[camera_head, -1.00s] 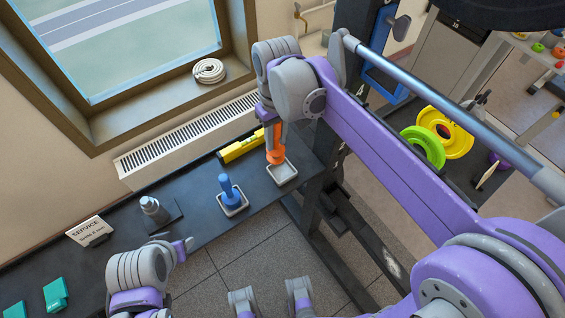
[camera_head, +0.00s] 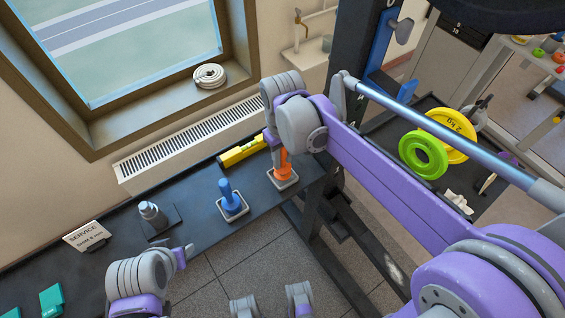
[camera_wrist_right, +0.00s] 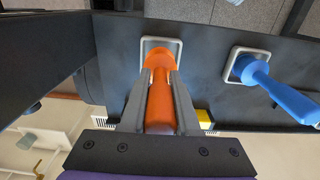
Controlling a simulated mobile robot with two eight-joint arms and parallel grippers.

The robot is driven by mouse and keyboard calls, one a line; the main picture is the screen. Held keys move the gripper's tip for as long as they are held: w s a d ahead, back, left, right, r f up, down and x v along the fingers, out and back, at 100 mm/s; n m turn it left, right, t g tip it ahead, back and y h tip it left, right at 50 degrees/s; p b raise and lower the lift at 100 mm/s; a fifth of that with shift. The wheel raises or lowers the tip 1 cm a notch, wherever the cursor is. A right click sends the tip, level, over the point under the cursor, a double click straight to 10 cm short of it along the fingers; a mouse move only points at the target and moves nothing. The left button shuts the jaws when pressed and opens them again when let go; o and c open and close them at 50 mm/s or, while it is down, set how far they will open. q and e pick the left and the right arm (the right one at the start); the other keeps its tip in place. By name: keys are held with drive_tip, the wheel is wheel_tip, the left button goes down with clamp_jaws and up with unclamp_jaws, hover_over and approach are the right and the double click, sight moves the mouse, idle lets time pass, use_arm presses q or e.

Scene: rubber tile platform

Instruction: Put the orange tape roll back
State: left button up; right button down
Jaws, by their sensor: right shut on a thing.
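My right gripper (camera_head: 280,153) is shut on an orange handled piece (camera_head: 285,168) with a wide round end, which looks more like a handled tool than a tape roll. In the right wrist view, the fingers (camera_wrist_right: 160,78) lie on both sides of the orange shaft (camera_wrist_right: 160,105). Its wide end is over a pale-rimmed square tray (camera_head: 293,183) at the bench's right end; I cannot tell whether it touches the tray floor. The tray rim also shows in the wrist view (camera_wrist_right: 179,46). My left gripper (camera_head: 188,250) is near the bench's front edge, its jaws unclear.
A blue handled piece (camera_head: 227,190) stands in a matching tray just left. A yellow level (camera_head: 241,151) lies behind on the dark bench (camera_head: 190,190). A grey metal piece (camera_head: 152,213), a service sign (camera_head: 86,236) and teal pieces (camera_head: 52,297) are further left. Green (camera_head: 424,168) and yellow discs (camera_head: 455,128) are at right.

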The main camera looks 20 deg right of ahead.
wheel_tip(320, 180, down, 2)
drive_tip(key=shift+f, duration=0.25)
drive_tip(key=c, duration=0.7)
unclamp_jaws()
drive_tip(key=shift+o, duration=0.2)
